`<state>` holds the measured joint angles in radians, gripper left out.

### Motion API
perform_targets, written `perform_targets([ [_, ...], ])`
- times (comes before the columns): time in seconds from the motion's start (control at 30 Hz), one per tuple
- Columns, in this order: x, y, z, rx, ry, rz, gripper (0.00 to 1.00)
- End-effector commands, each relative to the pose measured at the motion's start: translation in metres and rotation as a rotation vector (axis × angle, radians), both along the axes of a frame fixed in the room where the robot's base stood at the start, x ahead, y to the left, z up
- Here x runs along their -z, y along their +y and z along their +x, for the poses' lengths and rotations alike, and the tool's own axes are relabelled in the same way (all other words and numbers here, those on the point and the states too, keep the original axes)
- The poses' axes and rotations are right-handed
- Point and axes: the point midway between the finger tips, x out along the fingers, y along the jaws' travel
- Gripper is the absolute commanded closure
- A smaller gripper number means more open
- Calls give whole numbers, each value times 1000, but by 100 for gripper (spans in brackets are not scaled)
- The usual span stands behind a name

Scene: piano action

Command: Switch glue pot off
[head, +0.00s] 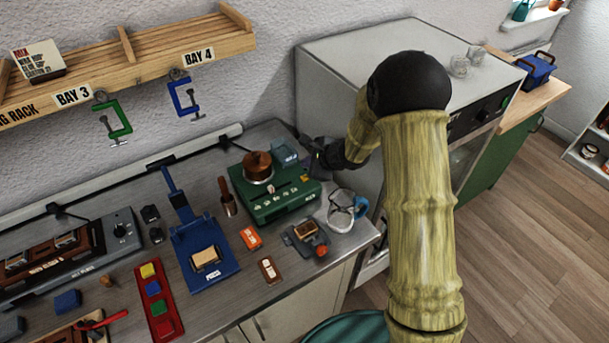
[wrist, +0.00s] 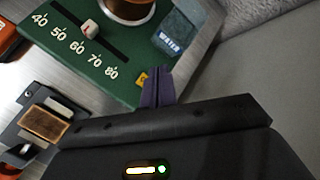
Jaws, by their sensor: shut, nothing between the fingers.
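The glue pot is a copper pot (head: 257,166) set in a green heater base (head: 280,203) near the counter's right end. In the wrist view the green base (wrist: 110,85) shows a scale from 40 to 80 and a slot. A pale slider knob (wrist: 90,30) sits partway along the slot, away from the 80 end. My gripper (wrist: 157,88) is shut and empty, its fingertips at the base's edge beside a small yellow mark (wrist: 142,78). I cannot tell whether they touch it.
A blue-grey box marked WATER (wrist: 178,34) stands by the pot. A glass mug (head: 341,210), an orange block (head: 250,238) and a small grey device (head: 305,238) are in front. A large grey cabinet (head: 325,90) rises close to the right.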

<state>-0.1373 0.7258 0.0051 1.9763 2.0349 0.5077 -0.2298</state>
Motion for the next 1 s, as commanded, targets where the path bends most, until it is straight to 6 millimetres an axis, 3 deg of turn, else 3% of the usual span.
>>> perform_targets([
  [0.3, -26, 0, 0, 1, 0, 1, 100],
  [0.83, -26, 0, 0, -1, -1, -1, 100],
  [1.0, -32, -4, -11, -56, -7, -37, 100],
])
